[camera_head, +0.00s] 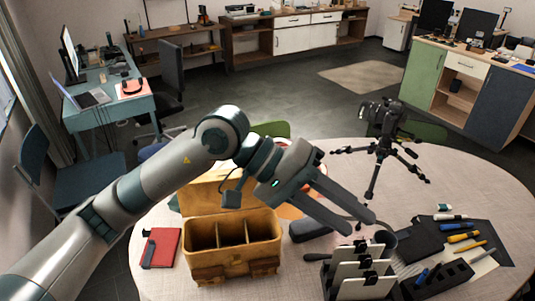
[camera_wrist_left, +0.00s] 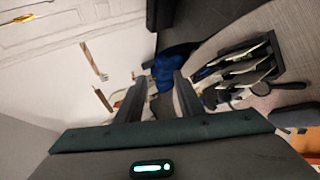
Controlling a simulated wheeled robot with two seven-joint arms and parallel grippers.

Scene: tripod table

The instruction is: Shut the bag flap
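A tan leather camera bag (camera_head: 237,268) stands at the front left of the round table, with its inner compartments showing. Its flap (camera_head: 212,192) stands raised at the back, partly hidden behind my left arm. My left gripper (camera_head: 360,223) reaches over and past the bag, with its fingertips to the bag's right. Its two fingers are apart with nothing between them, and they also show apart in the left wrist view (camera_wrist_left: 158,85). The gripper does not touch the bag. The bag is not clearly visible in the left wrist view. My right gripper is not in view.
A black rack with white panels (camera_head: 360,273) stands at the table's front, also in the left wrist view (camera_wrist_left: 238,65). A tripod with a camera (camera_head: 381,140) stands at the back. A red notebook (camera_head: 161,248) lies left of the bag. Pens and a dark organizer (camera_head: 437,279) lie at right.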

